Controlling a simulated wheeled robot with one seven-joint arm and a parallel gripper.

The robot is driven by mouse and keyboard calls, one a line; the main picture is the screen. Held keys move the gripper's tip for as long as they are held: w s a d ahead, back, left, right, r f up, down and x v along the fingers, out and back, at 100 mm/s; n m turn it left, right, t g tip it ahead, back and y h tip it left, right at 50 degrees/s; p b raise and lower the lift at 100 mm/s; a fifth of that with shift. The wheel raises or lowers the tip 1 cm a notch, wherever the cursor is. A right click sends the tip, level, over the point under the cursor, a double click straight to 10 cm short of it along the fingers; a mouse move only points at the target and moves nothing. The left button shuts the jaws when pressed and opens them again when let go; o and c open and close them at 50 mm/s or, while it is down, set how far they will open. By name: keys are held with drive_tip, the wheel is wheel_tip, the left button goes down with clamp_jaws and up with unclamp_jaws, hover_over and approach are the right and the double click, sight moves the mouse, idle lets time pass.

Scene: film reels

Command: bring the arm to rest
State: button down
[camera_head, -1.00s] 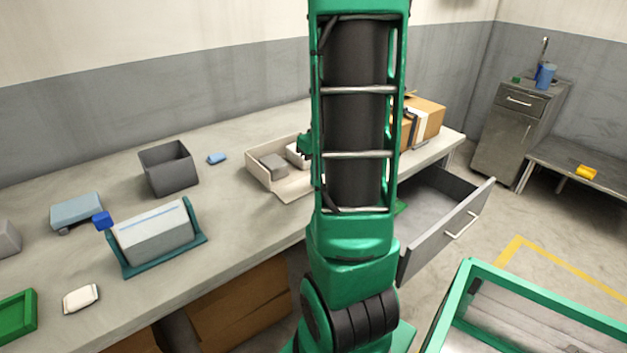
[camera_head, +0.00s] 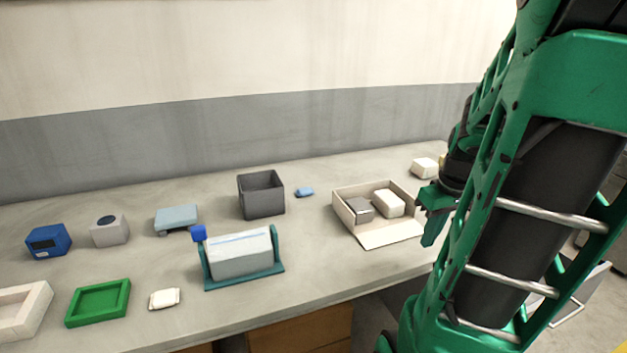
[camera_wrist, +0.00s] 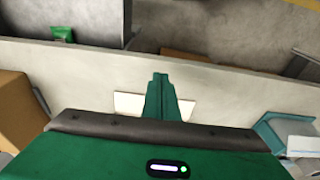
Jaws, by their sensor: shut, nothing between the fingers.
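My green arm fills the right side of the head view. My gripper (camera_head: 432,215) hangs at the right of the workbench (camera_head: 330,292), just right of an open beige carton (camera_head: 349,218). In the wrist view its two green fingers (camera_wrist: 160,82) are together with nothing between them. They point across the bench edge, and the pale carton flap (camera_wrist: 128,104) shows behind them. The carton holds a grey block (camera_head: 359,207) and a whitish block (camera_head: 388,203).
On the bench stand a dark grey bin (camera_head: 262,200), a teal cradle with a grey block (camera_head: 240,257), a green tray (camera_head: 98,303) and a blue box (camera_head: 47,241). An open drawer (camera_wrist: 75,22) holding a green packet (camera_wrist: 62,33) lies beyond the bench edge.

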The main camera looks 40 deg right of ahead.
drive_tip(key=s+a+r+m+g, duration=0.2)
drive_tip(key=s+a+m, duration=0.1)
drive_tip(key=a, duration=1.4)
drive_tip(key=shift+r+y, duration=0.15)
drive_tip(key=shift+y, duration=0.15)
drive_tip(key=shift+s, duration=0.1)
drive_tip(key=shift+w+f, duration=0.25)
drive_tip(key=shift+w, duration=0.35)
